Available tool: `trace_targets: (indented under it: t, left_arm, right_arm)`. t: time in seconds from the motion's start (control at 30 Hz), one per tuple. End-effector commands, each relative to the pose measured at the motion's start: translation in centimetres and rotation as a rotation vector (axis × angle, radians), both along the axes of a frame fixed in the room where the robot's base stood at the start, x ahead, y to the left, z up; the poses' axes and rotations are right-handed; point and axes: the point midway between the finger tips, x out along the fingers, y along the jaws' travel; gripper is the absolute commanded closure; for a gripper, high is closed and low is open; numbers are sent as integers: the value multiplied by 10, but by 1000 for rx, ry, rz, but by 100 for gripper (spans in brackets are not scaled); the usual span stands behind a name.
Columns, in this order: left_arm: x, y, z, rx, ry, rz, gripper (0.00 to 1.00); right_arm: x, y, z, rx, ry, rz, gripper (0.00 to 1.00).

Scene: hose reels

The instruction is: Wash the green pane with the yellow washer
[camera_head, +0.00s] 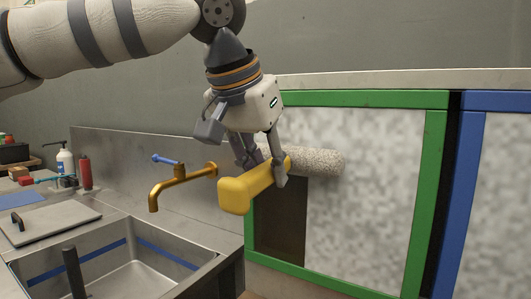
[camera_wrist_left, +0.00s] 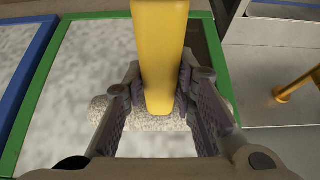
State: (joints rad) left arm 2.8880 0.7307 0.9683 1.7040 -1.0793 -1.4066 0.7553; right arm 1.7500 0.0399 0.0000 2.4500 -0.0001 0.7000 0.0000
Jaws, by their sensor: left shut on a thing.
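The yellow washer has a yellow handle (camera_head: 238,194) and a speckled grey roller (camera_head: 324,161). My left gripper (camera_head: 266,172) is shut on the handle. The roller lies across the upper left of the green pane (camera_head: 431,170) and looks close against it; I cannot tell if it touches. The pane has a green frame and a mottled grey-white surface, with a dark, clear patch at its left below the roller. In the left wrist view, the handle (camera_wrist_left: 160,45) is between the fingers and hides part of the roller (camera_wrist_left: 160,123). My right gripper is not in view.
A blue-framed pane (camera_head: 468,190) stands right of the green one, across a dark gap. At left are a brass tap (camera_head: 178,180) with a blue lever, a steel sink (camera_head: 135,278), a grey board (camera_head: 50,222), a white pump bottle (camera_head: 65,162) and a red cylinder (camera_head: 85,172).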

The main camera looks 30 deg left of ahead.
Motion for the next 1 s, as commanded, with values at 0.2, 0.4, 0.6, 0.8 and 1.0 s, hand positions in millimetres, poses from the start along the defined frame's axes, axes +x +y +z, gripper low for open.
trace_targets:
  t: [0.2, 0.4, 0.6, 0.8, 1.0]
  left_arm:
    - [0, 1, -18, 2, 0, 0, 100]
    - [-1, 1, -34, 0, -2, 1, 100]
    - [-1, 0, -47, 1, -2, 0, 100]
    - [-1, 0, -67, 1, -1, 0, 100]
    - [0, 1, -77, 1, 0, 0, 100]
  right_arm:
    - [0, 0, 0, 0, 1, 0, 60]
    - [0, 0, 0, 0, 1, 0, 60]
    - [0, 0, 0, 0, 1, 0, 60]
    - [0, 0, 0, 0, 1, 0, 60]
    - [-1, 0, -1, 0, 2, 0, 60]
